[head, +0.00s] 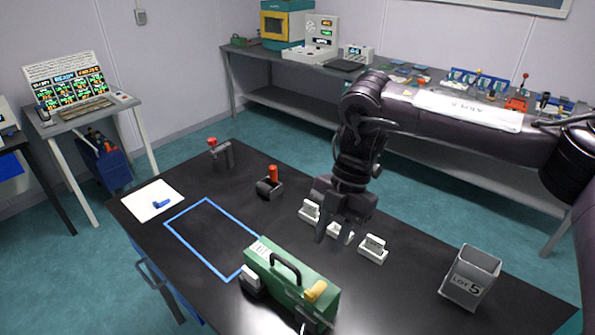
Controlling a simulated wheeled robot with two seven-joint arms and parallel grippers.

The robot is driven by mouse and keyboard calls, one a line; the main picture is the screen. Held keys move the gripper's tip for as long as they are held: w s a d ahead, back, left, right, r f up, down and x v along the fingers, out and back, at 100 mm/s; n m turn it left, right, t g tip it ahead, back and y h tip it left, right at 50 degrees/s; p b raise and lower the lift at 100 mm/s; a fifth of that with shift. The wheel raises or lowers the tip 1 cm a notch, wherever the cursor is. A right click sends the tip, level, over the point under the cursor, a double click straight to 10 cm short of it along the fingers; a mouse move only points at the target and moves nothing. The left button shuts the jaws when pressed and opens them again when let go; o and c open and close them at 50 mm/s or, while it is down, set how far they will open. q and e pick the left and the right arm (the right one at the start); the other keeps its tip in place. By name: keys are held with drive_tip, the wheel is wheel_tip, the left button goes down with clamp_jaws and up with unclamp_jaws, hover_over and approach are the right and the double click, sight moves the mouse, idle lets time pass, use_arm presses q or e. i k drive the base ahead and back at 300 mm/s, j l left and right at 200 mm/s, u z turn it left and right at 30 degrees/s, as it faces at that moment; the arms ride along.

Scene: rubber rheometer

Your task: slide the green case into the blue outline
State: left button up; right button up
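The green case (290,283) stands on the black table at the front, with a dark handle on top, a pale label at its left end and a yellow piece near its right end. The blue outline (190,245) is a rectangle on the table to the left of the case. The case's left end is at or just over the outline's right edge; most of the outline is empty. My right gripper (336,232) points down behind the case, over the middle white block, apart from the case. Its fingers look parted. My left gripper is not in view.
Several white blocks (373,249) stand in a row behind the case. A grey bin (470,277) marked LOT 5 is at the right. Red-topped tools (270,183) stand toward the back. A white sheet (152,201) with a blue item lies left of the outline.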

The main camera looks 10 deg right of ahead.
sight(316, 321)
drive_tip(key=k+j, duration=0.25)
drive_tip(key=k, duration=0.25)
drive_tip(key=k+j, duration=0.2)
drive_tip(key=k, duration=0.25)
drive_tip(key=k+j, duration=0.25)
drive_tip(key=k, duration=0.25)
